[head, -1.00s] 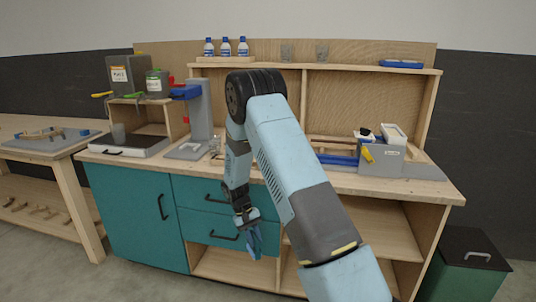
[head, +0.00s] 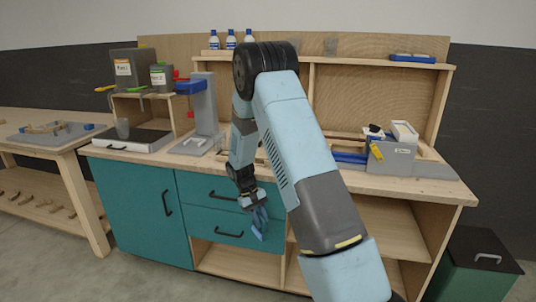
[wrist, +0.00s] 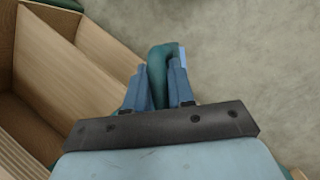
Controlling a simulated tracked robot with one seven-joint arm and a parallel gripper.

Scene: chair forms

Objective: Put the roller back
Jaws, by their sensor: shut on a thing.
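My gripper (head: 259,222) hangs in front of the teal drawers of the workbench, below the bench top. In the wrist view its two blue fingers (wrist: 158,75) are closed on a dark teal rounded thing (wrist: 160,55), which I take to be the roller. A light blue edge shows at its right side. Most of the held thing is hidden between the fingers, and it is tiny in the head view. Two paint tubs stand on a small shelf at the back left: Paint 1 (head: 123,68) and a smaller one (head: 162,76), with yellow and green handles beside them.
The workbench (head: 400,187) has a grey stand (head: 205,105) at left and a grey-blue fixture (head: 392,155) at right. Open shelves lie under the right half. A second table (head: 62,145) stands left and a green bin (head: 475,262) right. Bare floor lies in front.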

